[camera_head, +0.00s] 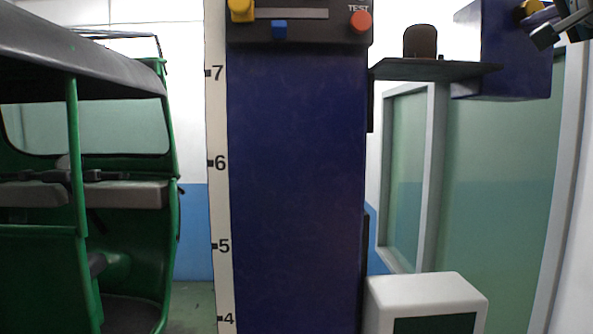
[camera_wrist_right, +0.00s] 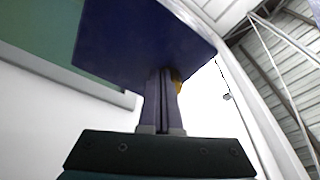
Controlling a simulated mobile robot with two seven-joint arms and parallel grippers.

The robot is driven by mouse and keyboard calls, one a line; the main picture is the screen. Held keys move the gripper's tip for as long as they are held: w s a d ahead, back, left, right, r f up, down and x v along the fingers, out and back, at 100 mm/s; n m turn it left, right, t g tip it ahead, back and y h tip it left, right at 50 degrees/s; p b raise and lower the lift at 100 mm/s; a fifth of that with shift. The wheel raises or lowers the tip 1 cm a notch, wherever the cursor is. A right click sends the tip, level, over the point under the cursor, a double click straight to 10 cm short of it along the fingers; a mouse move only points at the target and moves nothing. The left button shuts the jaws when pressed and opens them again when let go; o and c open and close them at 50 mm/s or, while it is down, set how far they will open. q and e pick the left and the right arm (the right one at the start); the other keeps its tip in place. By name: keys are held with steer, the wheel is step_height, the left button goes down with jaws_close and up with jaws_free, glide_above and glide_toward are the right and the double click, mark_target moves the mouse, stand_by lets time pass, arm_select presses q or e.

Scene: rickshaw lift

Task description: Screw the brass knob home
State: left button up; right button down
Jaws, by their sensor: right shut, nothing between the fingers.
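A brass-yellow knob (camera_head: 531,8) shows at the upper right of the head view, on the dark blue box (camera_head: 500,55). In the right wrist view a sliver of the knob (camera_wrist_right: 178,82) shows just right of my fingers, which hide most of it. My right gripper (camera_head: 541,37) comes in from the upper right, in front of the box and close to the knob. Its fingers (camera_wrist_right: 162,85) are shut together with nothing between them. Whether they touch the knob I cannot tell. My left gripper is not in view.
A blue post (camera_head: 297,190) with a numbered scale (camera_head: 221,200) carries a panel with a yellow knob (camera_head: 241,10) and an orange-red TEST button (camera_head: 361,21). A dark shelf (camera_head: 435,70) holds a brown object (camera_head: 420,42). A green rickshaw (camera_head: 75,180) stands left; a white cabinet (camera_head: 425,289) below right.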

steer(key=shift+w, duration=0.5)
steer(key=shift+d+r, duration=0.2)
steer(key=shift+r, duration=0.05)
stand_by(0.5)
steer(key=shift+a+r, duration=0.15)
steer(key=shift+r, duration=0.1)
steer(key=shift+a+r, duration=0.3)
steer(key=shift+r, duration=0.2)
steer(key=shift+a+r, duration=0.1)
steer(key=shift+r, duration=0.35)
